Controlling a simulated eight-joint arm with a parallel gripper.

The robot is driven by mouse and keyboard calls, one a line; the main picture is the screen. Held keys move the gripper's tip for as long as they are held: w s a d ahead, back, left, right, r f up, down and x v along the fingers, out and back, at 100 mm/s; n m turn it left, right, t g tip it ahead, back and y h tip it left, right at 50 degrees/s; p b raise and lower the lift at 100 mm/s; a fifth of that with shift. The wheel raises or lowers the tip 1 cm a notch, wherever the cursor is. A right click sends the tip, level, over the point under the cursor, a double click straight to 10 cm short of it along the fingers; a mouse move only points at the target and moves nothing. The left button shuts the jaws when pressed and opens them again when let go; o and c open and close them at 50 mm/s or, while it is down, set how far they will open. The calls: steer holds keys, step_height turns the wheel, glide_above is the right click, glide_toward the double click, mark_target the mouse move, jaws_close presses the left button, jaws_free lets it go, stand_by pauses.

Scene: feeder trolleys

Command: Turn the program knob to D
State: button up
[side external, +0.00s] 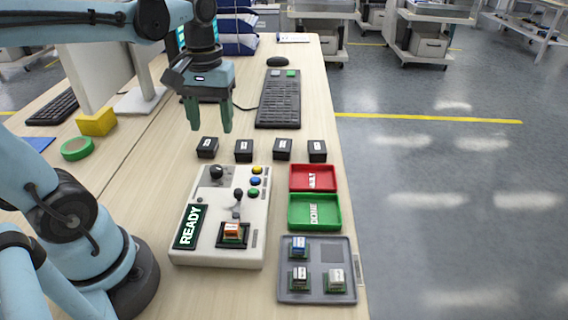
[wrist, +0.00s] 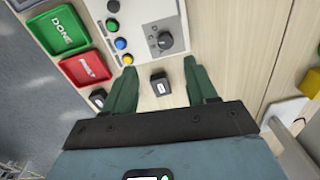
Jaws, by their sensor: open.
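The program knob (side external: 216,172) is a round black dial at the upper left of the pale control box (side external: 188,253). My gripper (side external: 208,128) points down, open and empty, above the table beyond the box's far edge. In the wrist view the knob lies beyond the gap between my green fingers (wrist: 160,68), apart from both.
Several black labelled blocks (side external: 243,151) stand in a row near the box's far edge. A black lever (side external: 238,194), coloured buttons (side external: 255,181) and a READY display (side external: 190,227) share the box. Red (side external: 313,178) and green (side external: 314,212) trays and a grey tray (side external: 318,293) lie right.

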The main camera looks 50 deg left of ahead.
mark_target(215, 168)
steer(key=shift+n, duration=0.5)
steer(key=shift+s+a+f, duration=0.1)
steer(key=shift+a+f, duration=0.15)
steer(key=shift+f, duration=1.75)
steer(key=shift+w+a+f, duration=0.1)
steer(key=shift+a+f, duration=0.15)
steer(key=shift+f, duration=1.8)
steer(key=shift+s+a+f, duration=0.1)
steer(key=shift+a+f, duration=0.15)
steer(key=shift+f, duration=1.75)
steer(key=shift+c, duration=0.5)
steer(key=c, duration=1)
